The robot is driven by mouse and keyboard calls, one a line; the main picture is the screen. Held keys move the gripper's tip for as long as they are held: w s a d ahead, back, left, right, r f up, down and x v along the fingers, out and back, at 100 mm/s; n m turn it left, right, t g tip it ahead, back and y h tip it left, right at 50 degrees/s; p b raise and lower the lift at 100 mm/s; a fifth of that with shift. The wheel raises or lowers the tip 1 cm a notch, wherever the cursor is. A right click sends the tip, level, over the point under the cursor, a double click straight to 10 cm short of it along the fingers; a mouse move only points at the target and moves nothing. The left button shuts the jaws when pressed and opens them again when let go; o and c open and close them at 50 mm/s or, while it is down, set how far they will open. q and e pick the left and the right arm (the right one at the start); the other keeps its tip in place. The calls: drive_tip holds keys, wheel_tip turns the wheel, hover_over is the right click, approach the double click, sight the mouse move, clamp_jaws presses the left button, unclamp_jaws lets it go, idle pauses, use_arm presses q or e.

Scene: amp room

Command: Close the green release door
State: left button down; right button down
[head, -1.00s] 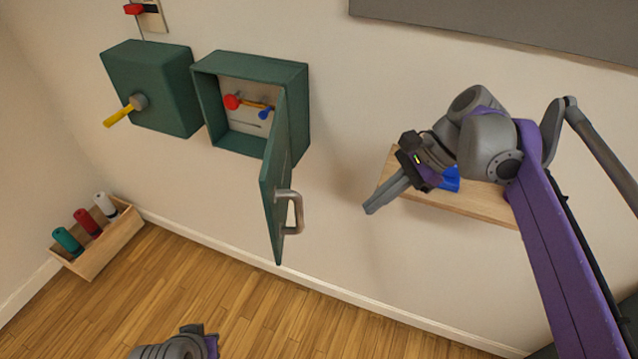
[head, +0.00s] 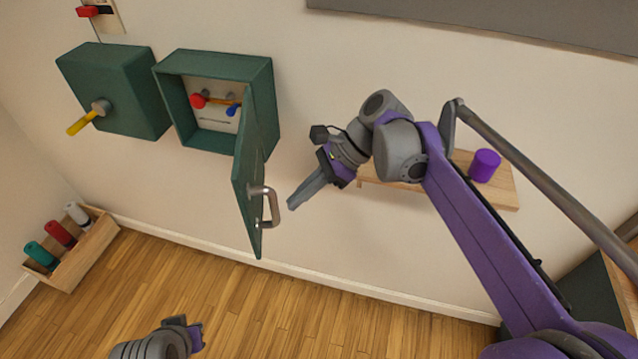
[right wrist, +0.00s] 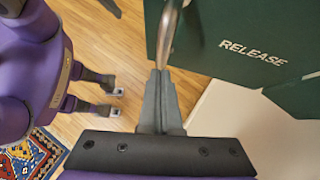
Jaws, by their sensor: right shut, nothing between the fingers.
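The green release door (head: 247,180) stands wide open, swung out from the right side of its green wall box (head: 265,80). It has a curved metal handle (head: 270,208) on its outer face. In the right wrist view the door (right wrist: 232,45) shows the word RELEASE, and its handle (right wrist: 170,30) lies just beyond my fingertips. My right gripper (head: 292,205) is shut and empty, a little to the right of the handle; its closed fingers also show in the right wrist view (right wrist: 161,80). My left gripper (head: 195,335) is low in the head view, its fingers unclear.
A second green box (head: 115,90) with a yellow lever (head: 85,120) is left of the open box. A red knob (head: 198,101) shows inside the open one. A wooden shelf (head: 500,190) with a purple cylinder (head: 485,165) is behind my right arm. A wooden bin (head: 80,255) stands lower left.

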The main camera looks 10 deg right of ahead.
drive_tip(key=shift+a, duration=0.6)
